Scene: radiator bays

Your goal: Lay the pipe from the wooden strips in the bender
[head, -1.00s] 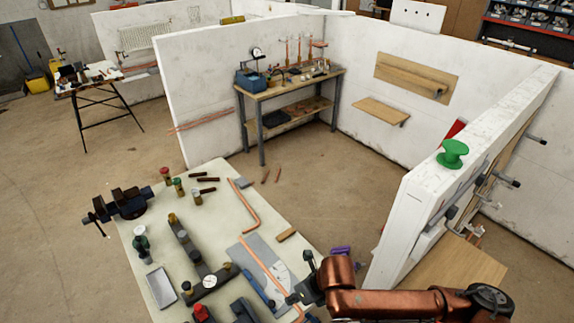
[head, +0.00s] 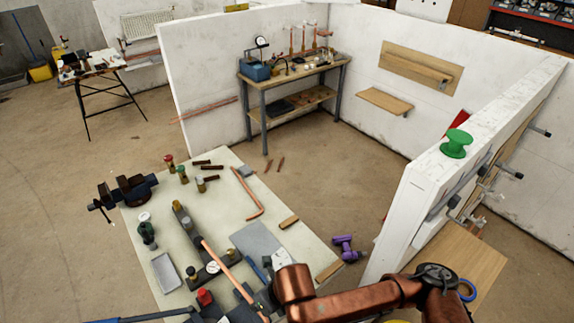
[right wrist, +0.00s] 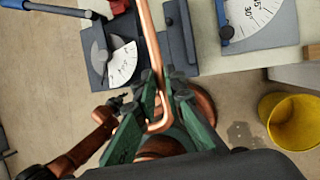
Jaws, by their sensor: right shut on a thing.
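The copper pipe (head: 219,259) runs diagonally over the near part of the workbench in the head view. In the right wrist view the pipe (right wrist: 151,38) runs down to a bent, hooked end between my fingers. My right gripper (right wrist: 160,92) has green fingers closed around it. The bender (right wrist: 97,57), with a white angle scale, lies just left of the pipe there; I cannot tell whether they touch. Its blue handle (head: 150,318) is at the bottom of the head view. A wooden strip (head: 329,271) lies at the bench's right edge, another (head: 289,222) farther back. My left gripper is out of view.
A second angle scale (right wrist: 252,18) is at the wrist view's upper right. A vise (head: 130,190) sits at the bench's left edge. Another bent pipe (head: 247,194) lies farther back. A white wall (head: 430,185) stands close right. A yellow bucket (right wrist: 291,119) stands on the floor.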

